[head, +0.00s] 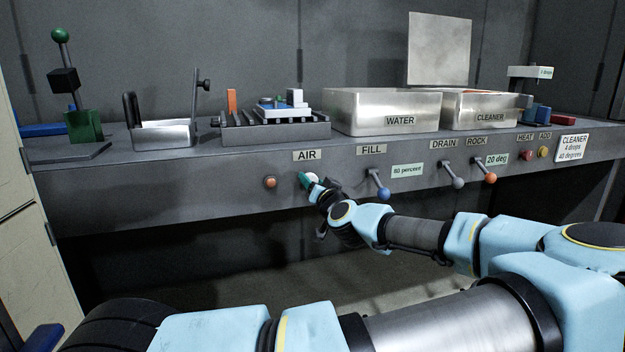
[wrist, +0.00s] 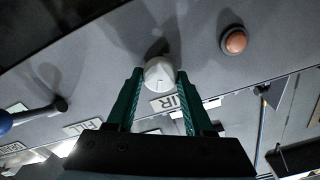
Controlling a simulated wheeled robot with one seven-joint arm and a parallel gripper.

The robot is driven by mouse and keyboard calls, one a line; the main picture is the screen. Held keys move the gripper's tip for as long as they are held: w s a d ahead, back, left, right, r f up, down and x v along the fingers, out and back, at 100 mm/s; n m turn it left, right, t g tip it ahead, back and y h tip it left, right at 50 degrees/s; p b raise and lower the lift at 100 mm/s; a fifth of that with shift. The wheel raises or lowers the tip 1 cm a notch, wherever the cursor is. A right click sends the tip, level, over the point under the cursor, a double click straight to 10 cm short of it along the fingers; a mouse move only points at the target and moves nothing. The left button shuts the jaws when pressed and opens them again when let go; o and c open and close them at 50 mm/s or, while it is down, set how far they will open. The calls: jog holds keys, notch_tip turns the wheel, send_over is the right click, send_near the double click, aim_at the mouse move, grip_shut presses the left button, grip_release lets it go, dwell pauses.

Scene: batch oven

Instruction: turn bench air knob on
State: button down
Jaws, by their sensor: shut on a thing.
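The bench air knob is a white round knob on the bench's front panel, just below the AIR label (head: 307,155). In the wrist view the knob (wrist: 159,72) sits between the tips of my gripper's green fingers (wrist: 158,88), which touch it on both sides. In the head view my gripper (head: 310,181) reaches up to the panel from the lower right, and its tip partly hides the knob. The AIR label also shows in the wrist view (wrist: 168,103), upside down behind the fingers.
An orange-brown round button (head: 270,182) is left of the knob. A blue-ended FILL lever (head: 383,192) is to the right, with the DRAIN lever (head: 457,182) and ROCK lever (head: 490,177) further along. Metal WATER (head: 385,112) and CLEANER tanks stand on the bench above.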

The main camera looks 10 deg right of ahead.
jog(key=m+p, duration=0.1)
jog(key=m, duration=0.3)
jog(key=m+p, duration=0.1)
jog(key=m, duration=0.3)
jog(key=m+p, duration=0.1)
jog(key=m, duration=0.3)
jog(key=shift+d+f+m, duration=0.15)
jog(key=shift+f+m, duration=0.1)
jog(key=shift+m, duration=0.05)
dwell(0.4)
jog(key=shift+c, duration=1.6)
grip_release()
jog(key=shift+s, duration=0.15)
jog(key=s+d+b, duration=0.1)
jog(key=s, duration=0.9)
jog(key=shift+s+d, duration=0.2)
jog(key=shift+s, duration=0.05)
